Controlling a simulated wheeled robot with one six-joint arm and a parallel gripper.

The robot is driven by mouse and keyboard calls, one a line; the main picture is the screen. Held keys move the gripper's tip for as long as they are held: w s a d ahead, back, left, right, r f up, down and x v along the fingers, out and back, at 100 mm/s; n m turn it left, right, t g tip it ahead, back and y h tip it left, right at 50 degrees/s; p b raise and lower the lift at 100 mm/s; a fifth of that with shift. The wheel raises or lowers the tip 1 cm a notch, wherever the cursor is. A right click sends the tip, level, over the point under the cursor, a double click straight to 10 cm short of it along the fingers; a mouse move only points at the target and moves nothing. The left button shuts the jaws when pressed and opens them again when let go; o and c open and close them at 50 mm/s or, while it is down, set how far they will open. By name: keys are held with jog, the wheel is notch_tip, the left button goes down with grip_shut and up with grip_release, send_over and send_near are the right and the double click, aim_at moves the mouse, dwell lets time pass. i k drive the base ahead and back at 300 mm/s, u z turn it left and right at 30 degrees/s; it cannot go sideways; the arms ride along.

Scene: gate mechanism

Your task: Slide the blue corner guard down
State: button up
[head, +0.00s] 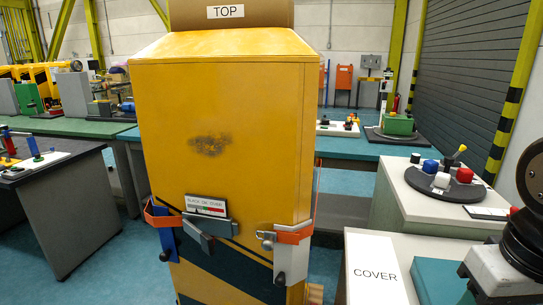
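The blue corner guard (166,238) is an upright blue strip at the lower left corner of a large yellow cabinet (221,120). An orange bracket (157,217) wraps the corner across its upper part. A dark round knob (165,256) shows near its lower end. How far the guard extends behind the bracket is hidden. My gripper's fingers are not in view.
A white corner guard (292,262) with an orange bracket (294,234) is at the cabinet's lower right. A grey lever (200,235) sits between them. Floor shows at left (105,250).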

aim_at(170, 253)
jog(key=k, duration=0.6)
jog(key=u, duration=0.5)
jog(key=i, duration=0.55)
jog(key=u, duration=0.7)
jog(key=i, duration=0.75)
jog(key=z, duration=0.05)
